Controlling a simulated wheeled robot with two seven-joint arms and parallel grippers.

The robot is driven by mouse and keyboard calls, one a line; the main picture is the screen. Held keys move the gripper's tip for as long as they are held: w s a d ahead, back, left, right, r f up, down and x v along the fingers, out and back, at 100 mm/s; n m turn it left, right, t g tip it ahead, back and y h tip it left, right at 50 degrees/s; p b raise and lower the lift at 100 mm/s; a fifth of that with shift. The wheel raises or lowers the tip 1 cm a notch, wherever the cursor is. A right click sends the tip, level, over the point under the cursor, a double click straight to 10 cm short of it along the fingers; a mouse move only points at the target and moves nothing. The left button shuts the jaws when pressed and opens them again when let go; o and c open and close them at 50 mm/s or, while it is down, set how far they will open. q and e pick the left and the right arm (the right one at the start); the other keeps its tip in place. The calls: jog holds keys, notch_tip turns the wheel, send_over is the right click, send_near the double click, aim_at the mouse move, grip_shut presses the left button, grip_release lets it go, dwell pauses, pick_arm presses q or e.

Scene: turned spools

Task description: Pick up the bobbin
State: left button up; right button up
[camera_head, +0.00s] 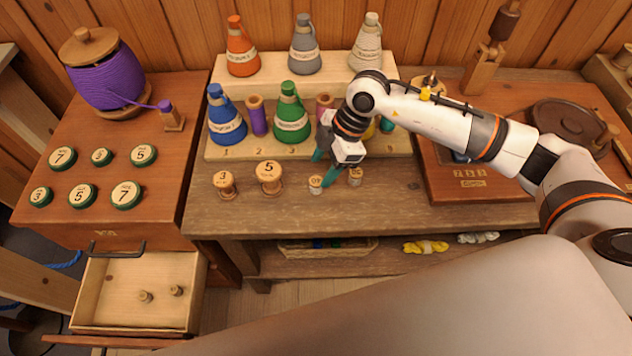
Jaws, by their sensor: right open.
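Several turned wooden spools stand in a row on the front of the middle bench. One is marked 3 (225,184), a larger one is marked 5 (269,177), and two smaller ones are at the right. I cannot tell which of them is the bobbin. My right gripper (324,170) is open, its teal fingers pointing down. Its tips are close to the left small spool (316,186), and I cannot tell whether they touch it. The right small spool (355,176) stands just right of the fingers. My left gripper is not in view.
Thread cones, among them a blue one (226,118) and a green one (291,115), stand on a stepped rack (263,143) behind. An open drawer (108,285) holds two small spools. Numbered discs and a purple spool (104,75) are on the left cabinet.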

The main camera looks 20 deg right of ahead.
aim_at(317, 180)
jog(key=shift+d+p+x, duration=0.2)
jog(key=shift+p+x, duration=0.25)
jog(key=shift+x, duration=2.65)
jog(key=shift+f, duration=0.1)
jog(key=c, duration=1)
